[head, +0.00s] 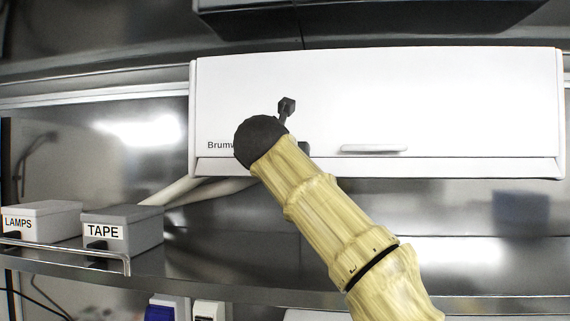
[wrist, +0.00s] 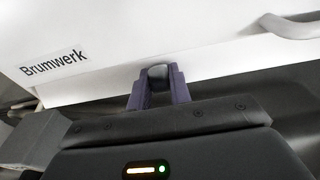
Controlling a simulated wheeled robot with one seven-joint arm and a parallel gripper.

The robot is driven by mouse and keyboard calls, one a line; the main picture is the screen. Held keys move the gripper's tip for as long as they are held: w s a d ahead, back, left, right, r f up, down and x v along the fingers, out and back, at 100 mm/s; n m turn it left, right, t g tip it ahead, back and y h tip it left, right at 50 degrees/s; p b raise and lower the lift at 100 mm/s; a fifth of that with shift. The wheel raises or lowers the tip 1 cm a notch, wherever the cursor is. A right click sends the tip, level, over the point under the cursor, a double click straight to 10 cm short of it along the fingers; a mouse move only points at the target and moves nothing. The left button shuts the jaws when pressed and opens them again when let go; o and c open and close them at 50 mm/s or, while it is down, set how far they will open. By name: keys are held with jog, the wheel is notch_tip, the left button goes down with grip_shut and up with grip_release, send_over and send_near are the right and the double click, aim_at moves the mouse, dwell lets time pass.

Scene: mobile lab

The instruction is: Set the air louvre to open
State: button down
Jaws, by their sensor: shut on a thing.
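A white wall unit marked Brumwerk (head: 470,100) fills the upper right of the head view. A narrow white strip (head: 450,167) runs along its lower edge and looks like the air louvre. In the wrist view the strip (wrist: 235,75) runs under the front panel. My gripper (wrist: 157,80) is at this strip, its two purple fingers shut on a small dark louvre tab (wrist: 157,71). In the head view my wrist hides the fingers and most of the tab. I cannot tell the louvre's exact angle.
A white bar handle (head: 374,149) sticks out of the unit's front, right of my gripper. A shelf below carries a LAMPS box (head: 45,214) and a TAPE box (head: 122,230) at the left. Pale pipes (head: 172,190) run below the unit. The shelf's right part looks clear.

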jog(key=c, duration=1.3)
grip_release()
jog(key=b+v, duration=0.4)
jog(key=v, duration=1.3)
jog(key=shift+s+f+b, duration=0.1)
jog(key=shift+s+b, duration=0.1)
jog(key=shift+b, duration=0.2)
